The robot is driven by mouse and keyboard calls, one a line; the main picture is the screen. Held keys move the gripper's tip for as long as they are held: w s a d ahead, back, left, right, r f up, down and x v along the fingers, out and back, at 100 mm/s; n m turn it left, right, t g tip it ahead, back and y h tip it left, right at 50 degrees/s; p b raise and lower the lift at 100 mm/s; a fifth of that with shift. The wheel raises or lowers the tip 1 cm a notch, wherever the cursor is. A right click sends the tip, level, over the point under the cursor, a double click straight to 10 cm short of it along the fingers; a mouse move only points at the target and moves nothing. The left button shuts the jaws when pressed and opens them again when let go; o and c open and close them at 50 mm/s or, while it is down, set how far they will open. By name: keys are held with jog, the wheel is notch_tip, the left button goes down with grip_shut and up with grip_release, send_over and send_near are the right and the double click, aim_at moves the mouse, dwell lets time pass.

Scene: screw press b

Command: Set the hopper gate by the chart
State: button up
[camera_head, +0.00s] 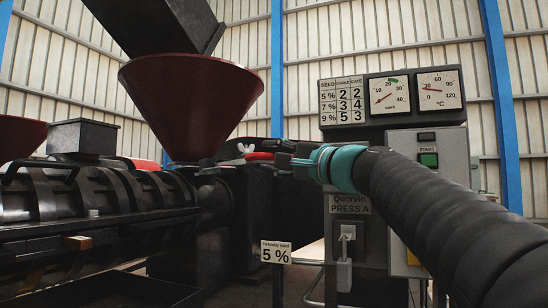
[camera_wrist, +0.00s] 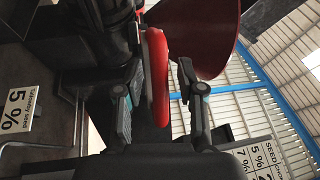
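The dark red hopper (camera_head: 190,95) stands over the press at the left. A red handle (camera_head: 260,156), likely the gate's, sticks out below it to the right, and it also shows in the wrist view (camera_wrist: 157,80). My gripper (camera_head: 277,155) is at this handle; in the wrist view its fingers (camera_wrist: 160,88) stand either side of it, with a gap on the right. The gate scale is not readable. The chart (camera_head: 342,102) lists seed, choke and gate: 5% 2 2, 7% 3 4, 9% 5 3. A small sign (camera_head: 276,252) reads 5%.
The control cabinet (camera_head: 430,145) with two dials and a green start button (camera_head: 428,160) stands right, partly behind my arm. A grey box (camera_head: 82,137) and the dark press barrel (camera_head: 90,200) lie left. A second red hopper (camera_head: 20,137) shows at the left edge.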

grip_shut()
jog(key=shift+w, duration=0.1)
jog(key=w+a, duration=0.1)
jog(key=w, duration=0.1)
jog(key=w+a, duration=0.2)
jog(key=shift+w+a+p, duration=0.1)
jog(key=shift+w+p, duration=0.25)
jog(key=shift+o, duration=1.1)
grip_release()
